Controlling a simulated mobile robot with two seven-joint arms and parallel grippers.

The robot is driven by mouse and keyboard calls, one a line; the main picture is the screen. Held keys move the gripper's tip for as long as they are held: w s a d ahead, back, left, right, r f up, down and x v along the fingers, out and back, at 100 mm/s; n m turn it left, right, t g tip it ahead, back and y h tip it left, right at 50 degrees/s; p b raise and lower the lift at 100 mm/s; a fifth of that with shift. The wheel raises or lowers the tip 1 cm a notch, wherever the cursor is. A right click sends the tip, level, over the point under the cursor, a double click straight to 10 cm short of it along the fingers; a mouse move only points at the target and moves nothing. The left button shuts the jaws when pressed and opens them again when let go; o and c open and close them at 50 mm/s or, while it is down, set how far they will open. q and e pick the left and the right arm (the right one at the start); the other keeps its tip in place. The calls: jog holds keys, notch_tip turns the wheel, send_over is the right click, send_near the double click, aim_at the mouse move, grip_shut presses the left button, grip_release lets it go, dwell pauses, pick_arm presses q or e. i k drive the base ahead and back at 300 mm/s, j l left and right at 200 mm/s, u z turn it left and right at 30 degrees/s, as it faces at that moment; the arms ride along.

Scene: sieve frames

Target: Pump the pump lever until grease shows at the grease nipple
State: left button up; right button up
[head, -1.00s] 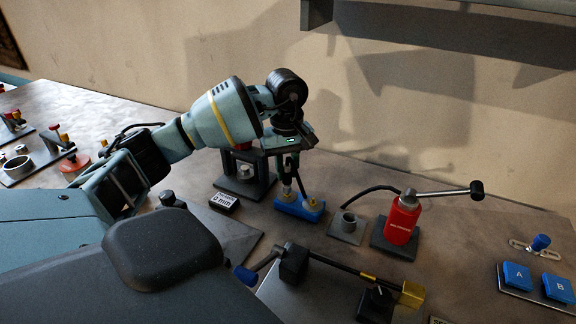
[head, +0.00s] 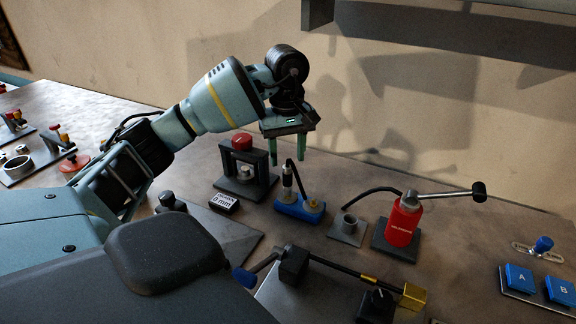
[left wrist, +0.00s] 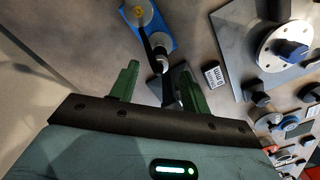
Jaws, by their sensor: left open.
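The pump is a red cylinder (head: 403,222) on a dark plate, right of centre in the head view. Its pump lever (head: 445,195) is a metal rod with a black knob, sticking out to the right, nearly level. A black hose runs from beside the pump to a small grey block with a round fitting (head: 349,222), which may be the grease nipple. No grease can be made out there. My left gripper (head: 288,150) is open and empty, well left of the pump, above and behind the blue base. Its green fingers also show in the left wrist view (left wrist: 156,85). My right gripper is not seen.
A blue base (head: 300,207) with an upright probe and cable stands left of the grey block. Left of it are a press-like stand with a red top (head: 243,143) and a "0 mm" display (head: 224,202). A long bar fixture (head: 340,268) lies in front. Blue A and B buttons (head: 519,276) are far right.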

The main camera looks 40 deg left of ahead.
aim_at(478, 192)
jog(key=k, duration=1.5)
